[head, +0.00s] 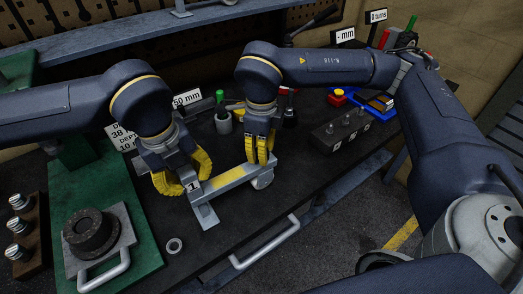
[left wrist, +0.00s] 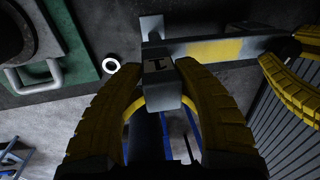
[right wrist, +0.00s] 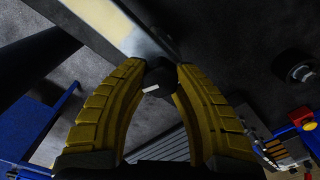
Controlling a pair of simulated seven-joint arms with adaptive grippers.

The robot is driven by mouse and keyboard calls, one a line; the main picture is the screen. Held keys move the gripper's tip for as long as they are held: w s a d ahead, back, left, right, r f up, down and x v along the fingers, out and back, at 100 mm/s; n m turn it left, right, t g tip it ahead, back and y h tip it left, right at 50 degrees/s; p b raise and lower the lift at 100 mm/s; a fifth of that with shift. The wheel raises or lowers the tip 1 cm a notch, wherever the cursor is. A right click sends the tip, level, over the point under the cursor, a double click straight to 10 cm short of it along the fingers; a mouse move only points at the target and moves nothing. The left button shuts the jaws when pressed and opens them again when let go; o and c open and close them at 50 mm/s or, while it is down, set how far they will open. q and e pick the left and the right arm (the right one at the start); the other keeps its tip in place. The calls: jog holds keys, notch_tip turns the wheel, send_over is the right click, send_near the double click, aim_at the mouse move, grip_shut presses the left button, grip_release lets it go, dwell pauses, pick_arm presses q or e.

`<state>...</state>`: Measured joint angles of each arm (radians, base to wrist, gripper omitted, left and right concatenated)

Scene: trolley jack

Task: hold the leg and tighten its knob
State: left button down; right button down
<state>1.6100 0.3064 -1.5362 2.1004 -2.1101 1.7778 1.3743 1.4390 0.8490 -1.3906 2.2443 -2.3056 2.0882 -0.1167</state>
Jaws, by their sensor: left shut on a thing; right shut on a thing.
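The grey leg (head: 231,178) with a yellow patch lies on the dark bench, low in the middle of the head view. Its end block, marked "1" (left wrist: 161,85), sits between the yellow fingers of my left gripper (head: 187,178), which is shut on it. My right gripper (head: 262,150) points down at the far end of the leg, shut on a small dark knob (right wrist: 158,76) that shows between its fingertips in the right wrist view. In the head view the fingers hide the knob.
A round grey wheel (head: 263,181) is by the leg's far end. A loose ring (head: 174,246) lies on the bench in front. A green plate with a dark round part (head: 91,232) is at left. A dark block with pegs (head: 342,131) and a blue tray (head: 380,110) are at right.

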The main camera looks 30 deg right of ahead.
pick_arm(q)
jog(key=shift+a+f, duration=0.1)
jog(key=shift+f, duration=0.05)
pick_arm(e)
jog(key=c, duration=0.9)
grip_release()
notch_tip(320, 180, up, 12)
jog(key=shift+r, duration=0.1)
pick_arm(q)
jog(key=c, duration=1)
grip_release()
jog(key=o, duration=0.3)
jog(key=shift+r, duration=0.25)
